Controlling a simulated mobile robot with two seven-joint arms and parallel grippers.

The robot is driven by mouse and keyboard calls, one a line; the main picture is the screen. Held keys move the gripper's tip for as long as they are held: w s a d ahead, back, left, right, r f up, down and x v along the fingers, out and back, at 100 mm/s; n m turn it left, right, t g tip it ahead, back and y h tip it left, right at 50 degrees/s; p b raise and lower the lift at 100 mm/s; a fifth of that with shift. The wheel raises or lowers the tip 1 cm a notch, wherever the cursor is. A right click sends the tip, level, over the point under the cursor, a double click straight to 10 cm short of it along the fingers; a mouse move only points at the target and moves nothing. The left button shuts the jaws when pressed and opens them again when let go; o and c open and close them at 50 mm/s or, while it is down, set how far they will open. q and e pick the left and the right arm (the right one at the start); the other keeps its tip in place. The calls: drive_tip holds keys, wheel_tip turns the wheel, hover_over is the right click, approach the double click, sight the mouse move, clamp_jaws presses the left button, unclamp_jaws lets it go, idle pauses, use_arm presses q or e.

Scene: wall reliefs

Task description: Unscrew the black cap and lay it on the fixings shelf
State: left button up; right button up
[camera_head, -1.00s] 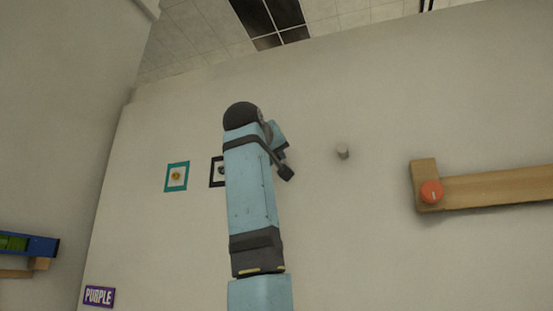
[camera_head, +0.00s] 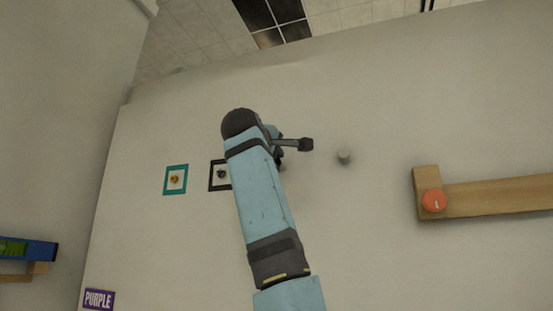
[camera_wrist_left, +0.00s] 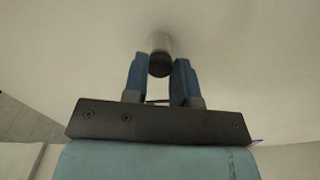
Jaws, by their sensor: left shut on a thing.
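The black cap (camera_wrist_left: 160,64) sits at the end of a pale grey stub (camera_wrist_left: 160,42) on the wall in the left wrist view. My left gripper (camera_wrist_left: 160,75) has its two blue fingers on either side of the cap and is shut on it. In the head view my left gripper (camera_head: 281,150) is mostly hidden behind my own arm, close to the wall, and the cap cannot be made out there. I cannot tell for sure which ledge is the fixings shelf. My right gripper is not in view.
A bare grey stub (camera_head: 344,157) stands out right of my arm. Further right is a wooden bar (camera_head: 500,196) with an orange knob (camera_head: 433,201). Left are a teal-framed picture (camera_head: 166,180), a black-framed one (camera_head: 213,186), a PURPLE sign (camera_head: 99,299) and a blue-edged ledge (camera_head: 42,251).

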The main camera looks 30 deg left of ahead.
use_arm(q)
drive_tip(key=shift+n, duration=0.4)
drive_tip(key=n, duration=0.5)
drive_tip(key=o, duration=0.7)
drive_tip(key=shift+c, duration=0.2)
